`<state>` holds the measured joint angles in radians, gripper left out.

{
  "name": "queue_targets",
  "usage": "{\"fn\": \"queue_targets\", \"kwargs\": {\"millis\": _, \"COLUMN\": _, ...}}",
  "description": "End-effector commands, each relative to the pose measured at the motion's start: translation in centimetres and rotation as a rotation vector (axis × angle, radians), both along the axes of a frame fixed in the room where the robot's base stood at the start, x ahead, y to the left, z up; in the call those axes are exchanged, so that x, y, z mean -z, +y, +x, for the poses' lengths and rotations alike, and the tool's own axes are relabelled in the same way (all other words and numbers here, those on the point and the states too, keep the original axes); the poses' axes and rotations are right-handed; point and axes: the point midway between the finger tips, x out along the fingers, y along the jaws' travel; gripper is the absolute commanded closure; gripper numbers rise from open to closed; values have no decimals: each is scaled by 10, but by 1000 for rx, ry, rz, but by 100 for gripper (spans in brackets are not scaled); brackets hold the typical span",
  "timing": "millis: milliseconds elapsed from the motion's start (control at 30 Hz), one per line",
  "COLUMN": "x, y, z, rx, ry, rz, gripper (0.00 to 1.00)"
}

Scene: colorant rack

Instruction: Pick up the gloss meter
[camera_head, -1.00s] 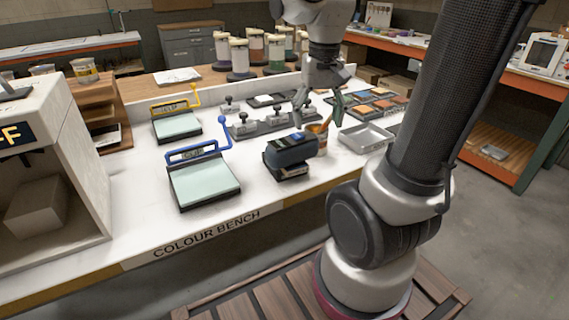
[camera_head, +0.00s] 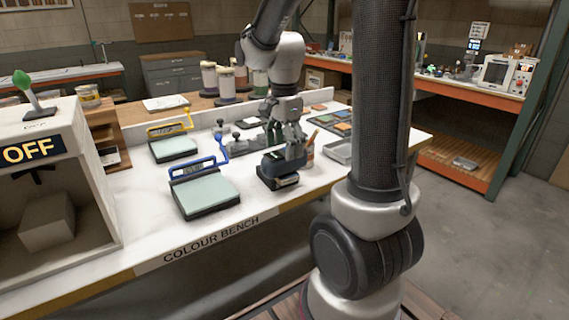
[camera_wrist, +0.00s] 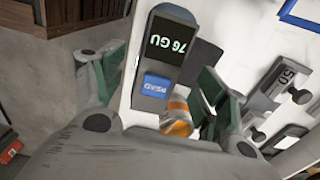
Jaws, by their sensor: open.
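The gloss meter (camera_head: 279,172) is a dark, blocky device near the front edge of the white bench. In the wrist view my gripper (camera_wrist: 160,82) is open, with a green-padded finger on either side of the meter. I cannot tell whether the fingers touch it.
An orange-and-white pot (camera_wrist: 177,117) stands close to the right finger. A metal tray (camera_head: 339,152) lies to the right. The front of the white bench (camera_head: 130,240) has free room.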

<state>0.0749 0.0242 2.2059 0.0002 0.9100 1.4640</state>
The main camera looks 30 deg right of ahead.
Motion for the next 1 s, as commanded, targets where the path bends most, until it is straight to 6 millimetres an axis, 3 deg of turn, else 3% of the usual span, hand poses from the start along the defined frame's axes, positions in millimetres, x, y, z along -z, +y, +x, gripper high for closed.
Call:
{"fn": "queue_targets", "kwargs": {"millis": 300, "x": 47, "y": -1, "z": -2, "rx": -2, "ry": 3, "rz": 0, "gripper": 27}}
{"fn": "queue_targets", "kwargs": {"millis": 600, "x": 54, "y": -1, "z": -1, "rx": -2, "ry": -1, "rz": 0, "gripper": 27}}
{"fn": "queue_targets", "kwargs": {"millis": 1000, "x": 54, "y": -1, "z": -1, "rx": -3, "ry": -1, "rz": 0, "gripper": 95}}
